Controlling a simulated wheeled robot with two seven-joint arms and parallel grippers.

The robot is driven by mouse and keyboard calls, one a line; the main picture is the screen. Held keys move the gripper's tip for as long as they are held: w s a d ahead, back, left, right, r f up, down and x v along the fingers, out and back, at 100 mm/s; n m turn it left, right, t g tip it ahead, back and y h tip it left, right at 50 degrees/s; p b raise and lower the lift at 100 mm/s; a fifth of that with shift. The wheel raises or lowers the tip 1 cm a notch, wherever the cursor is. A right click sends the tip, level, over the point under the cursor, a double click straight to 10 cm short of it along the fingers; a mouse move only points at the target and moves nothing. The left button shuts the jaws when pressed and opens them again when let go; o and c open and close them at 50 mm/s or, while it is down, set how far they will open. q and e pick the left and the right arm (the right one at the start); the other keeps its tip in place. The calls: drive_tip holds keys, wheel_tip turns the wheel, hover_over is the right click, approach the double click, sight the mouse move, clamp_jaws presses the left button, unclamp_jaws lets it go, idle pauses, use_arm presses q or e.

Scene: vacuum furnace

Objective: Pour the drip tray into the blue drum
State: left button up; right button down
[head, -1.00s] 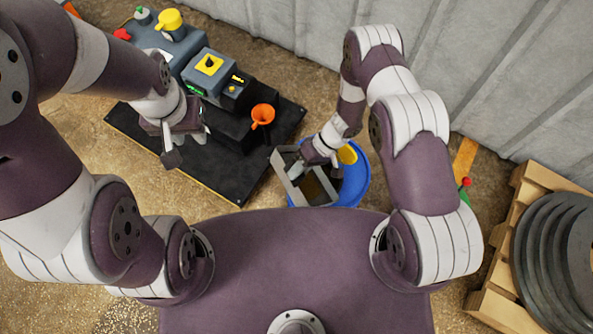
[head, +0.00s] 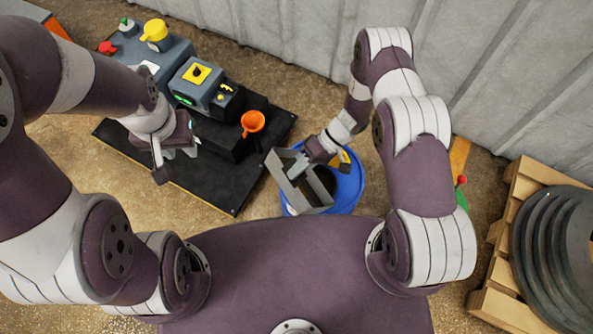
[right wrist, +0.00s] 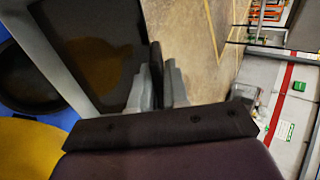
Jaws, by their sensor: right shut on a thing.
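The drip tray (head: 291,188) is a grey rectangular tray, tilted steeply over the blue drum (head: 349,190). My right gripper (head: 312,158) is shut on the tray's edge. In the right wrist view the tray wall (right wrist: 62,50) fills the upper left beside the fingers (right wrist: 160,85), with a dark, partly amber inside. The blue drum's rim (right wrist: 66,118) shows behind it, with a dark opening and a yellow patch. Whether liquid is flowing cannot be seen. My left gripper (head: 176,162) is empty above the black platform, its fingers apart.
A grey machine (head: 199,82) with yellow and red controls stands on a black platform (head: 215,180). A wooden pallet (head: 497,240) with dark rings is at the right. A corrugated wall (head: 460,70) runs behind.

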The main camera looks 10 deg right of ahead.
drive_tip(key=shift+w+d+r+y+b, duration=0.2)
drive_tip(key=shift+w+d+y+b, duration=0.1)
drive_tip(key=shift+d+b, duration=0.25)
drive_tip(key=shift+d+r+g, duration=0.15)
drive_tip(key=shift+g, duration=0.15)
drive_tip(key=shift+w, duration=0.1)
idle(2.8)
